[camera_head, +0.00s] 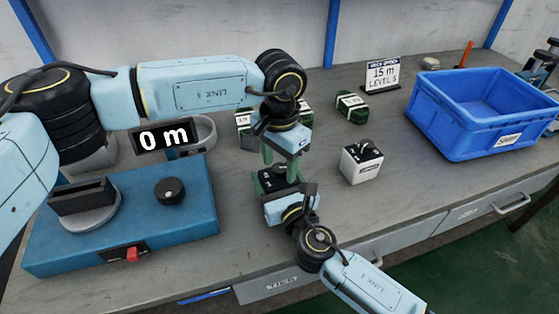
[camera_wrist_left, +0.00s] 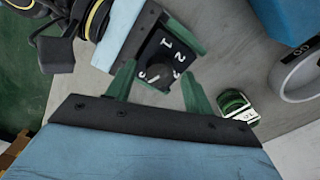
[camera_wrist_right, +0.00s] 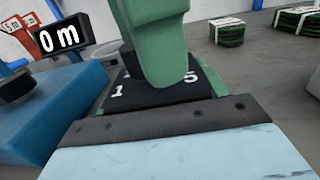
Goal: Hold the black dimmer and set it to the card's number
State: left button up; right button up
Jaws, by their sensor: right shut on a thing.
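The black dimmer (camera_head: 279,176) has a dial with white numbers. It is held by my right gripper (camera_head: 283,187), which is shut on it above the bench. In the left wrist view the dimmer (camera_wrist_left: 176,52) shows its knob and several numbers; I cannot tell the exact setting. In the right wrist view a green finger covers much of the dimmer (camera_wrist_right: 160,92). My left gripper (camera_head: 281,158) points down just above the dial, its green fingers apart; it also shows in the left wrist view (camera_wrist_left: 158,82).
A blue machine (camera_head: 125,215) with a black knob stands at left; its display (camera_head: 164,136) reads "0 m". A white box (camera_head: 362,162) with a black top stands right of the grippers. Banded green coils (camera_head: 351,107) lie behind. A blue crate (camera_head: 470,125) stands at right.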

aim_at(280, 168)
pick_arm(q)
notch_tip(280, 168, up, 12)
dwell(0.6)
pick_arm(e)
jog(key=o, duration=1.1)
